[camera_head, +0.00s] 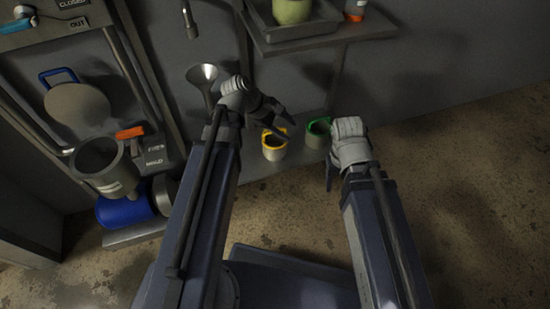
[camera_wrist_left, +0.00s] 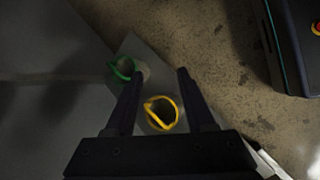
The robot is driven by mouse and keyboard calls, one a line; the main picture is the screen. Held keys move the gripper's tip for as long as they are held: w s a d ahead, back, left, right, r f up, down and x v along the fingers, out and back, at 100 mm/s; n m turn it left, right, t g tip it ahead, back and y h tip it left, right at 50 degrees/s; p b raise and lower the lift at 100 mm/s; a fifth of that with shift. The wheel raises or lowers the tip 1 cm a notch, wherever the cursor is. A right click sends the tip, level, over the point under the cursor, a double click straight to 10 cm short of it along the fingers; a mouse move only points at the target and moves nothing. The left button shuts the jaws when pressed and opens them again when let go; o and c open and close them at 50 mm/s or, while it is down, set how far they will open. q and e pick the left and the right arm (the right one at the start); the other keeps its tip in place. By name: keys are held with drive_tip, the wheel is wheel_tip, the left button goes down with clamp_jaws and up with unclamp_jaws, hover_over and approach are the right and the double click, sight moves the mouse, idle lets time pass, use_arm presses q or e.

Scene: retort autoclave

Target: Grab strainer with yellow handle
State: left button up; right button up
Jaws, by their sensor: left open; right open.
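The strainer with a yellow handle (camera_head: 274,146) stands on a low grey shelf in the head view, a pale cup shape with a yellow rim. In the left wrist view the yellow-handled strainer (camera_wrist_left: 161,113) lies between my open fingers in the picture, below them and apart. My left gripper (camera_head: 282,119) is open and empty, above and close to the strainer in the head view. My right gripper (camera_head: 330,176) is to the right; its fingers are mostly hidden behind its wrist.
A similar green-rimmed strainer (camera_head: 318,132) stands right of the yellow one, close to my right gripper. A metal funnel (camera_head: 203,74) hangs on the wall. A shelf (camera_head: 330,36) with a tray juts out above. A grey pot (camera_head: 103,163) and blue cylinder (camera_head: 126,208) are at left.

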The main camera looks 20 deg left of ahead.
sight(264, 137)
use_arm(q)
drive_tip(key=w+a+f+n+t+b, duration=0.1)
drive_tip(key=w+a+f+n+b, duration=0.1)
drive_tip(key=a+f+n+b, duration=0.2)
drive_tip(key=w+a+f+n+t+h+b, duration=0.1)
drive_tip(key=a+f+n+b, duration=0.3)
drive_tip(key=b, duration=0.4)
drive_tip(key=w+a+f+n+t+b, duration=0.3)
drive_tip(key=a+f+b, duration=0.1)
drive_tip(key=f+b, duration=0.1)
drive_tip(key=shift+w+f+n+h+b, duration=0.3)
drive_tip(key=shift+f+n+h+b, duration=0.1)
drive_tip(key=shift+b, duration=0.15)
drive_tip(key=shift+b+x, duration=0.55)
drive_tip(key=shift+x, duration=0.5)
drive_tip(key=shift+w+d, duration=0.2)
drive_tip(key=shift+w, duration=0.05)
drive_tip(key=b+x, duration=0.2)
drive_tip(key=x, duration=0.3)
drive_tip(key=shift+w+d+r, duration=0.1)
drive_tip(key=shift+d+r, duration=0.05)
drive_tip(key=shift+r, duration=0.1)
drive_tip(key=shift+c, duration=0.3)
clamp_jaws()
